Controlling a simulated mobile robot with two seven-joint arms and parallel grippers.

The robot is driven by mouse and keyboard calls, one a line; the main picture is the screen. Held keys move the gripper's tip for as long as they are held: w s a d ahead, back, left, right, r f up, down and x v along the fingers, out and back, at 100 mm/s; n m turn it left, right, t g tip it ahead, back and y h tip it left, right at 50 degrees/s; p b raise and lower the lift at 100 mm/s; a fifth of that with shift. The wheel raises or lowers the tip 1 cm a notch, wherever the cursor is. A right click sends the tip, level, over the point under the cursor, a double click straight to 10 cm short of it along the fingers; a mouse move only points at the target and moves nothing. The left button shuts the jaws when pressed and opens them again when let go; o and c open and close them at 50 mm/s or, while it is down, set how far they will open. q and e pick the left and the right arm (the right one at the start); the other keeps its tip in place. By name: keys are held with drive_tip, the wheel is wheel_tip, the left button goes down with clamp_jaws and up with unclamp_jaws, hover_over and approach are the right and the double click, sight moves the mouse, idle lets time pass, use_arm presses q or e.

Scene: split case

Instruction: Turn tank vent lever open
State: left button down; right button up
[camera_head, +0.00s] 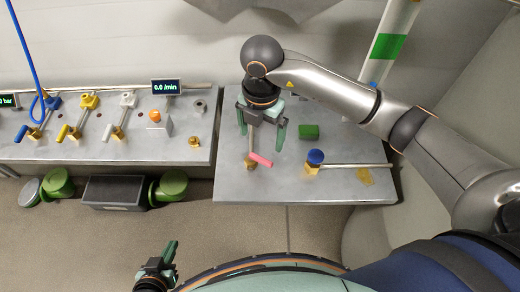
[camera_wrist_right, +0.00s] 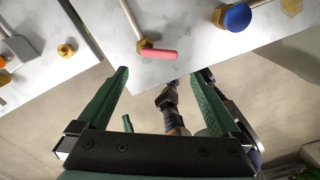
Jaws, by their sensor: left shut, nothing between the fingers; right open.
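A lever with a pink-red handle (camera_head: 261,160) sits on a brass valve (camera_head: 249,163) near the front edge of the right bench. The handle also shows in the right wrist view (camera_wrist_right: 158,54), lying sideways beyond the fingertips. No label is readable, so I cannot tell for sure that it is the tank vent lever. My right gripper (camera_head: 262,135) is open above the bench, around the pipe behind the lever in the head view. It appears apart from the handle, with nothing between its fingers. My left gripper (camera_head: 171,246) is shut and empty, low over the floor in front of the benches.
A blue knob (camera_head: 316,157) on a brass valve stands right of the lever. A green block (camera_head: 309,132) lies behind it. The left bench (camera_head: 90,150) holds blue and yellow levers and an orange knob (camera_head: 155,116). A gap separates the benches.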

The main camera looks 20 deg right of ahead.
sight(261, 158)
wheel_tip(261, 158, down, 8)
drive_tip(key=shift+r+p, duration=0.1)
drive_tip(key=shift+p, duration=0.2)
drive_tip(key=shift+f, duration=0.75)
drive_tip(key=shift+c, duration=0.4)
drive_tip(key=c, duration=1)
drive_tip(key=shift+w, duration=0.1)
